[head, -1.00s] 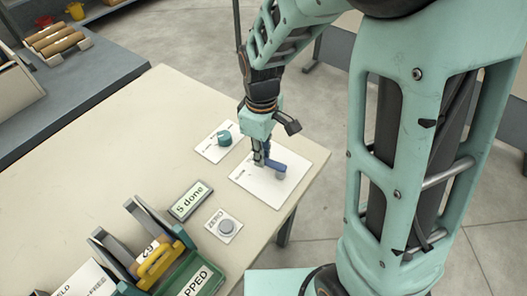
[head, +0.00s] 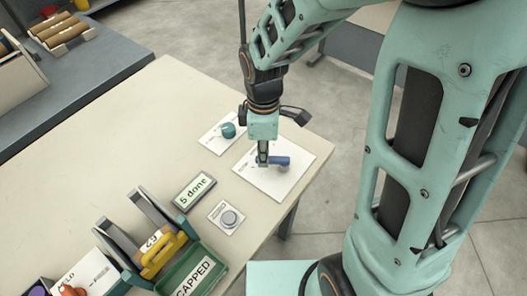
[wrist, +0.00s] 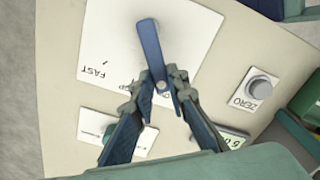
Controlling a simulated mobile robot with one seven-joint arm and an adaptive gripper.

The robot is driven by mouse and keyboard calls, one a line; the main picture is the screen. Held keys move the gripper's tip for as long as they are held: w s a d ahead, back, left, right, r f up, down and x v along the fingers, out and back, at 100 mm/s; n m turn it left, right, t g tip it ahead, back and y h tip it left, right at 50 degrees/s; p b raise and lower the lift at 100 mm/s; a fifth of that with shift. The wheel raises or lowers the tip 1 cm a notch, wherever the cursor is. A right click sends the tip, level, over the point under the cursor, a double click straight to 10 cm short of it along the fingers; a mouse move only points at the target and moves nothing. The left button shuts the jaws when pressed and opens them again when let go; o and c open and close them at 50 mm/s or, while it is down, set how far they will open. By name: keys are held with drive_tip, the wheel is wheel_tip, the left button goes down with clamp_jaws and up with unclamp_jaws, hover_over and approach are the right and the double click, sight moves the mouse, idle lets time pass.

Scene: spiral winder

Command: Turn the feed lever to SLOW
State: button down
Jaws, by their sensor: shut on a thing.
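The blue feed lever (head: 279,160) is mounted on a white plate (head: 285,182) near the table's right corner. My gripper (head: 263,159) points down at the lever's free left end. In the wrist view, the lever (wrist: 150,45) runs from its round pivot at the top down between the two fingertips (wrist: 165,78), which are closed around it. FAST is printed on the plate (wrist: 105,40), left of the lever. Another label beside the left finger is mostly covered and cannot be read. The SLOW mark is not readable in any view.
A teal knob (head: 228,130) on a plate stands close behind my gripper. A green CAPPED tray (head: 222,278) and a yellow-handled part (head: 160,252) are nearer. The table's left part is clear.

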drive_tip(key=c, duration=1.9)
unclamp_jaws()
wheel_tip(320, 180, up, 12)
drive_tip(key=shift+r, duration=0.1)
